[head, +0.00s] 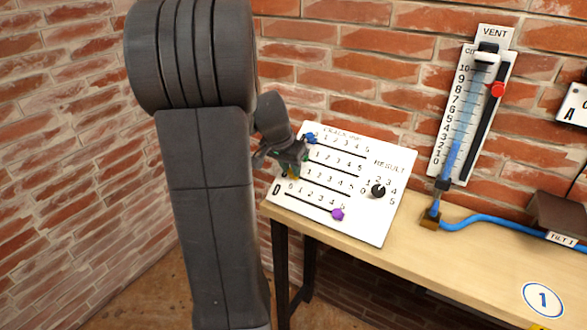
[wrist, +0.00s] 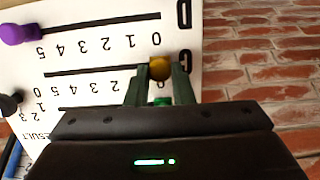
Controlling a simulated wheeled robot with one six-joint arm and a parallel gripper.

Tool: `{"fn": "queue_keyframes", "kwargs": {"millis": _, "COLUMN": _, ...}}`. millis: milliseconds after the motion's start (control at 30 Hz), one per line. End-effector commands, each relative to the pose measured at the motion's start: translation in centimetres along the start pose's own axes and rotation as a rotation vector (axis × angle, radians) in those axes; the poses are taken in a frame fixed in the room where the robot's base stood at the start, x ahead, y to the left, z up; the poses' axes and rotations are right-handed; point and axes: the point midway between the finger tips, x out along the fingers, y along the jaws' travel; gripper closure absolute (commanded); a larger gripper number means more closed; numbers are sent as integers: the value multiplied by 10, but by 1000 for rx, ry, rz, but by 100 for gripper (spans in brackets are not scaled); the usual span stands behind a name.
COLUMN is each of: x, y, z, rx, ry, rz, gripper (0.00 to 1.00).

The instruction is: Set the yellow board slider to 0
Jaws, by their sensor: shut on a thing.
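The white slider board (head: 370,225) leans upright on the bench against the brick wall, with several numbered slots. The yellow slider (wrist: 160,68) sits at the 0 end of the slot marked C, close to the printed 0. It shows only partly in the head view (head: 293,174), below my gripper. My gripper (wrist: 160,75) is shut on the yellow slider, one finger on each side. A small green part (wrist: 162,100) shows between the fingers; I cannot tell what it belongs to.
The purple slider (head: 337,214) is at the 5 end of slot D. A blue slider (head: 312,138) is near the 0 end of the top slot. A black result dial (head: 378,190) is at the board's right. A vent gauge (head: 470,110) hangs farther right.

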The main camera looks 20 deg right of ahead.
Motion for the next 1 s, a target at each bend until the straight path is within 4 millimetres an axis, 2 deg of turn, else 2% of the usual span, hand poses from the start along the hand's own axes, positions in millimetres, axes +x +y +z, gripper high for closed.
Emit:
{"fn": "queue_keyframes", "kwargs": {"millis": 33, "x": -1, "y": -3, "z": -2, "rx": -1, "ry": 6, "rz": -8, "gripper": 75}}
{"fn": "queue_keyframes", "kwargs": {"millis": 133, "x": -1, "y": -2, "z": -1, "rx": -1, "ry": 5, "rz": -7, "gripper": 56}}
{"fn": "queue_keyframes", "kwargs": {"millis": 400, "x": -1, "y": -1, "z": -1, "rx": -1, "ry": 4, "rz": -4, "gripper": 56}}
{"fn": "queue_keyframes", "kwargs": {"millis": 533, "x": -10, "y": -2, "z": -1, "rx": -1, "ry": 6, "rz": -6, "gripper": 56}}
{"fn": "queue_keyframes", "kwargs": {"millis": 667, "x": -32, "y": -1, "z": -1, "rx": -2, "ry": 7, "rz": -7, "gripper": 56}}
{"fn": "queue_keyframes", "kwargs": {"millis": 1000, "x": -108, "y": -2, "z": -1, "rx": -2, "ry": 6, "rz": -8, "gripper": 56}}
